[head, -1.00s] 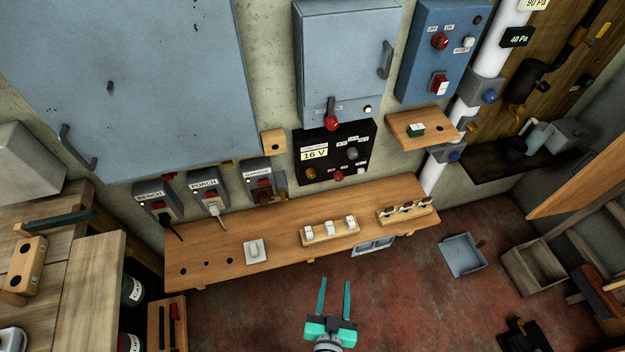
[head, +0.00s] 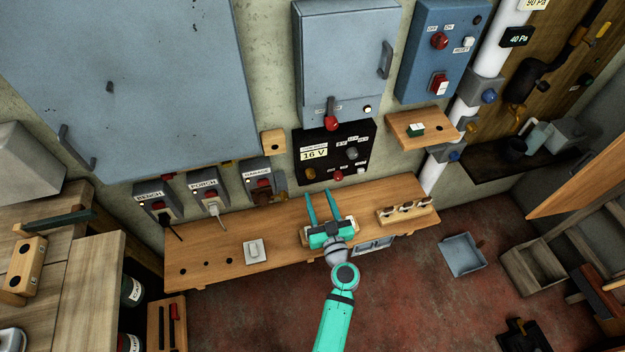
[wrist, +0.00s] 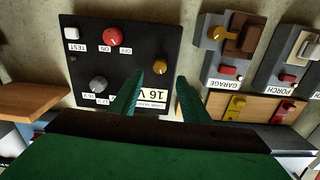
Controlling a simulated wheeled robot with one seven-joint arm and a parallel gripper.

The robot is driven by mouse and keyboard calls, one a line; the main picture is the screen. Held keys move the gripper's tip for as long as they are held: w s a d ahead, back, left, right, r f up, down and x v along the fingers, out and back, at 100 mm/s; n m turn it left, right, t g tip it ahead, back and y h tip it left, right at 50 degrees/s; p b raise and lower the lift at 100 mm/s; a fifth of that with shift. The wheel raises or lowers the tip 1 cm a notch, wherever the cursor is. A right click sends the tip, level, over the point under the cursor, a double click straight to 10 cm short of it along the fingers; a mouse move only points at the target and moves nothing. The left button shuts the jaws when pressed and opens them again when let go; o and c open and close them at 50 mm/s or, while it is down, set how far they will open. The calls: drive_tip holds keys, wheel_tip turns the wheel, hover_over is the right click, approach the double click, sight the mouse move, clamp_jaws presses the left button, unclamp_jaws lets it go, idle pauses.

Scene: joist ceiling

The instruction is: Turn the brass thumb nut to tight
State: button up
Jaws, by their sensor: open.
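Two round brass parts show, and I cannot tell which is the thumb nut. One brass knob (head: 311,173) sits at the lower left of the black 16 V panel (head: 367,138); it also shows in the wrist view (wrist: 160,66). Another brass knob (wrist: 218,33) is beside the brown plug (wrist: 240,32) on the GARAGE box (wrist: 226,62); in the head view its brass (head: 279,198) is small. My gripper (head: 319,194) is open and empty, its fingers pointing at the panel's lower part. In the wrist view my gripper (wrist: 160,80) has its fingertips apart, near the panel knob and touching nothing visible.
A wooden shelf (head: 225,243) runs below the panel, with a white switch (head: 254,250) and a block of dark-topped switches (head: 405,212). The PORCH box (head: 207,193) and BENCH box (head: 157,203) stand left of GARAGE. A small wooden ledge (head: 440,124) juts out right of the panel.

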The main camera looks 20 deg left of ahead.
sight(312, 177)
drive_tip(key=x, duration=0.8)
drive_tip(key=c, duration=1.1)
